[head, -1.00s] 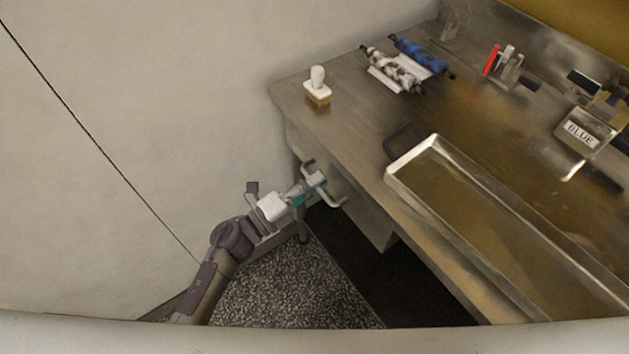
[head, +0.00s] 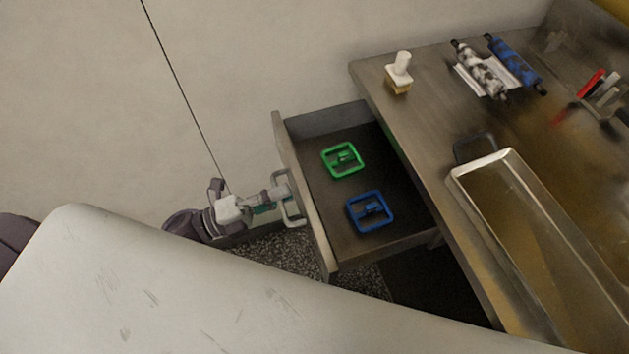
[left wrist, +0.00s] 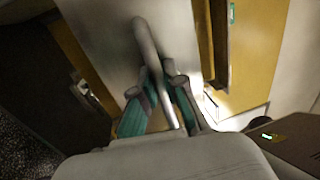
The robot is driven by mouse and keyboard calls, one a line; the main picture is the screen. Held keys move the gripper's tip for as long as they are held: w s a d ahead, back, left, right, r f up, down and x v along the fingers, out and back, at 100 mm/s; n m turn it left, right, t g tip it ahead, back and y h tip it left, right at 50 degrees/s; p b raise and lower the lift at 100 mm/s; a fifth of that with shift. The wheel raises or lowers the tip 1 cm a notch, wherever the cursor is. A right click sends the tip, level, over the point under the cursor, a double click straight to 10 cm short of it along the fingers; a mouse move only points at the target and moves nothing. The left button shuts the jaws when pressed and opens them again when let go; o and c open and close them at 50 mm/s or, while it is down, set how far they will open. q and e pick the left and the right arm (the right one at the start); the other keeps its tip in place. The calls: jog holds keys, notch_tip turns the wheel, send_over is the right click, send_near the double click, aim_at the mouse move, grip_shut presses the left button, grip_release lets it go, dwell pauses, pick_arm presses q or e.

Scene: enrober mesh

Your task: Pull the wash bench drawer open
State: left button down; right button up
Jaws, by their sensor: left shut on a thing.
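The wash bench drawer (head: 303,190) stands well out from the bench in the head view, its inside showing. My left gripper (head: 284,194) is shut on the drawer's bar handle (head: 300,207) at the front. In the left wrist view the fingers of my left gripper (left wrist: 160,98) close around the handle bar (left wrist: 148,45). A green square frame (head: 343,159) and a blue square frame (head: 370,211) lie apart on the drawer floor. My right gripper is not in view.
The metal wash bench (head: 420,110) carries a long shallow tray (head: 480,178), a white-handled stamp (head: 398,75), a spotted roller (head: 482,70) and a blue roller (head: 514,60). A plain wall (head: 250,60) is behind. Speckled floor (head: 270,250) shows below the drawer.

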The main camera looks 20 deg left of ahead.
pick_arm(q)
jog(key=r+v, duration=0.1)
jog(key=v, duration=0.7)
jog(key=shift+r, duration=0.2)
jog(key=shift+s, duration=0.1)
jog(key=c, duration=1.2)
grip_release()
jog(key=v, duration=1.2)
